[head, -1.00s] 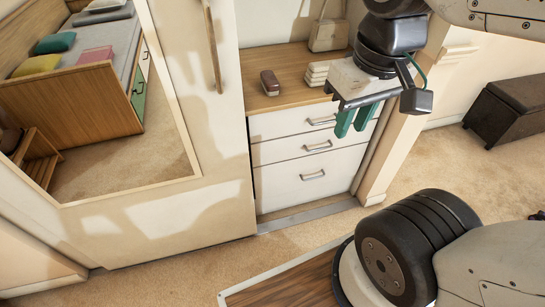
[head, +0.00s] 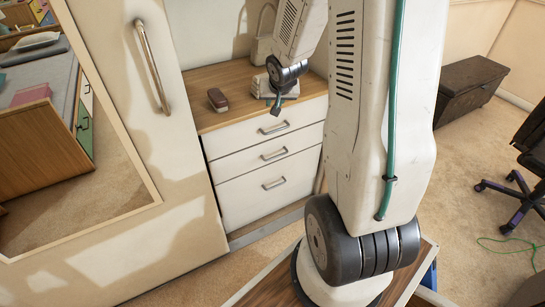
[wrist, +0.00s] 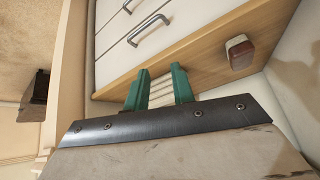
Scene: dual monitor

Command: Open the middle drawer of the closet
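The closet holds three white drawers under a wooden top (head: 232,110). The middle drawer (head: 240,165) is shut, with a grey bar handle (head: 274,154). The top drawer (head: 245,139) and bottom drawer (head: 245,203) are shut too. In the wrist view the top drawer's handle (wrist: 148,30) shows clearly, and what looks like the middle handle (wrist: 127,6) is at the upper edge. My gripper (wrist: 160,78) is open, its two green fingers apart, with folded light cloths (wrist: 161,92) seen between them. It is over or near the wooden top, away from the middle handle; its exact height is unclear.
A brown-and-white brush-like item (head: 217,99) and a pale bag (head: 262,47) are on the closet top. A sliding mirror door (head: 150,140) with a long handle (head: 152,68) stands at the left. A dark chest (head: 470,88) and office chair (head: 525,160) are right.

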